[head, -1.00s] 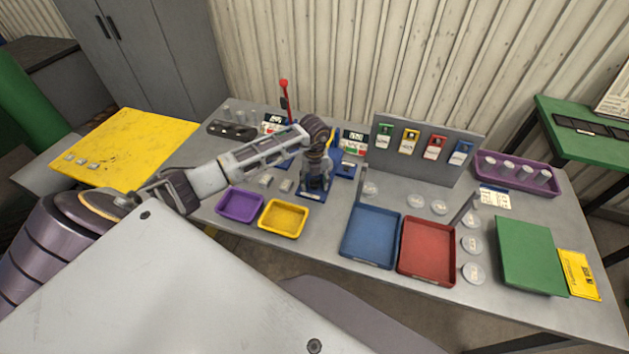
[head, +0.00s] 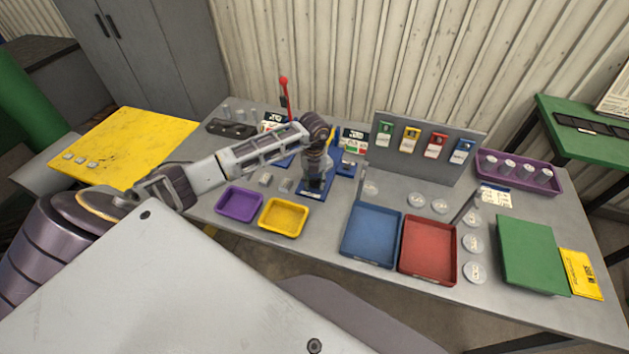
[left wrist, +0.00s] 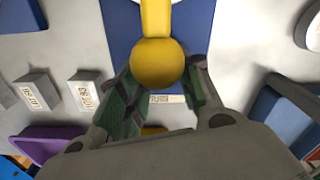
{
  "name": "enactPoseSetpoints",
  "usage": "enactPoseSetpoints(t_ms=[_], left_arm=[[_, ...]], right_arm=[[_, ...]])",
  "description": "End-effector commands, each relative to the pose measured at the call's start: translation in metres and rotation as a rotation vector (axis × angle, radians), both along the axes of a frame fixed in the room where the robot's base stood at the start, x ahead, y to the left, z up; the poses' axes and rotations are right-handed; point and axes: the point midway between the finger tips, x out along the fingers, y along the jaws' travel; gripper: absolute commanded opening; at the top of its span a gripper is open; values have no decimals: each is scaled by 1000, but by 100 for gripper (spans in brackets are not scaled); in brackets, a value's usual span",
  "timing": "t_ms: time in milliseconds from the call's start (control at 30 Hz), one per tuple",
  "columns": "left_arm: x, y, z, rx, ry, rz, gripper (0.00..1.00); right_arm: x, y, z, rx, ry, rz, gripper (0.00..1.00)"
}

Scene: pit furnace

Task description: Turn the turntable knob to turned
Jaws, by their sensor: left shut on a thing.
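The turntable knob is a yellow ball (left wrist: 159,65) on a yellow bar that runs up out of the left wrist view. It is over a blue base plate (left wrist: 118,35) with a small label. In the head view the blue base (head: 312,194) shows under my left gripper (head: 315,180), which hides the knob there. My left gripper's green-padded fingers (left wrist: 165,95) are shut on the yellow knob from either side. My right gripper is not in view.
Small grey labelled blocks (left wrist: 88,90) lie left of the base. A purple tray (head: 239,204) and a yellow tray (head: 284,217) are in front. Blue (head: 371,235) and red (head: 428,250) trays stand to the right. A red-knobbed lever (head: 284,95) rises behind my forearm.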

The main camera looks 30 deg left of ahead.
Motion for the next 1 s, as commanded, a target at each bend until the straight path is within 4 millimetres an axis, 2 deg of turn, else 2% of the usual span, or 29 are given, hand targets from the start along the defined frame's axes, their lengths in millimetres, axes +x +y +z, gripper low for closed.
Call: enactPoseSetpoints(t_ms=[600, 1000], left_arm=[[1, 3, -1, 2, -5, -430, 10], [1, 3, 1, 0, -4, -551, 10]], right_arm=[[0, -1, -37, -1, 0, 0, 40], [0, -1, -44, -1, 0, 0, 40]])
